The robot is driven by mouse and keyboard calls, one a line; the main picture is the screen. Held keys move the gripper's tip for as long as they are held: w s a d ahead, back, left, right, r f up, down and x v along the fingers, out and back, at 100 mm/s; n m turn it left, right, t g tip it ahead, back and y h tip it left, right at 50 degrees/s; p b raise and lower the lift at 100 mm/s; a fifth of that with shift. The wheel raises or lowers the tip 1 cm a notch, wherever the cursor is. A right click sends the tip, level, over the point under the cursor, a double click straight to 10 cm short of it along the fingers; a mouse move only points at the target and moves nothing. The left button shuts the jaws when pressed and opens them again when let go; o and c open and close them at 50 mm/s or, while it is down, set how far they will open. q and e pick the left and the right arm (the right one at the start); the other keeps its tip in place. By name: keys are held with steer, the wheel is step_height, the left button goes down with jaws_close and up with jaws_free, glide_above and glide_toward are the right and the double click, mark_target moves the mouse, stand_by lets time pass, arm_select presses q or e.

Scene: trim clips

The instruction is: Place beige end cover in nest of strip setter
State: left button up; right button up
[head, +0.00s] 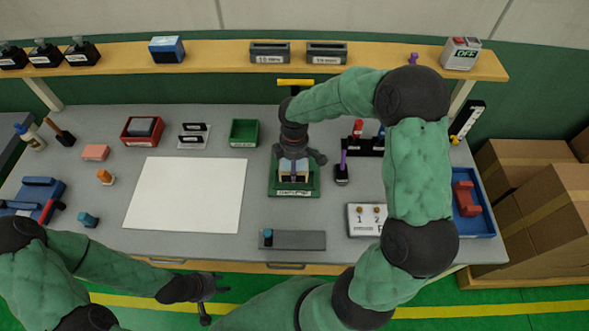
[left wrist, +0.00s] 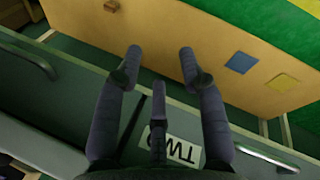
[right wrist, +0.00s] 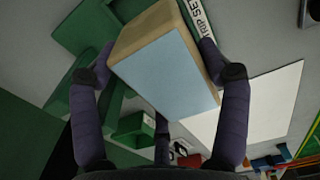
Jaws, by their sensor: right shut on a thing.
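The strip setter (head: 279,189) is a green base with a white label at its front edge, in the middle of the table. My right gripper (head: 297,161) reaches down over it from above. In the right wrist view it is shut on the beige end cover (right wrist: 165,65), a beige block with a pale blue face, one finger on each side. The setter's label (right wrist: 196,14) shows close beside the cover. Whether the cover rests in the nest or hangs above it I cannot tell; the gripper partly hides it. My left gripper (head: 208,293) is open and empty in front of the table.
A white sheet (head: 187,195) lies left of the setter. A green tray (head: 244,132) stands behind it on the left, a purple-handled tool (head: 342,170) on its right. A grey block (head: 292,240) lies in front, and a shelf (head: 225,53) spans the back.

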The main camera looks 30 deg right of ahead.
steer(key=shift+w+d+f+b, duration=0.15)
steer(key=shift+f+b, duration=0.1)
steer(key=shift+f, duration=0.75)
steer(key=shift+w+d+f+b, duration=0.1)
steer(key=shift+w+f+b, duration=0.1)
steer(key=shift+f, duration=0.75)
steer(key=shift+s, duration=0.1)
steer(key=shift+f, duration=0.2)
steer(key=o, duration=1.2)
steer(key=shift+o, duration=0.2)
steer(key=shift+r, duration=0.1)
steer(key=shift+r, duration=0.25)
step_height(320, 180, up, 12)
steer(key=shift+f+p, duration=0.15)
steer(key=shift+p, duration=0.95)
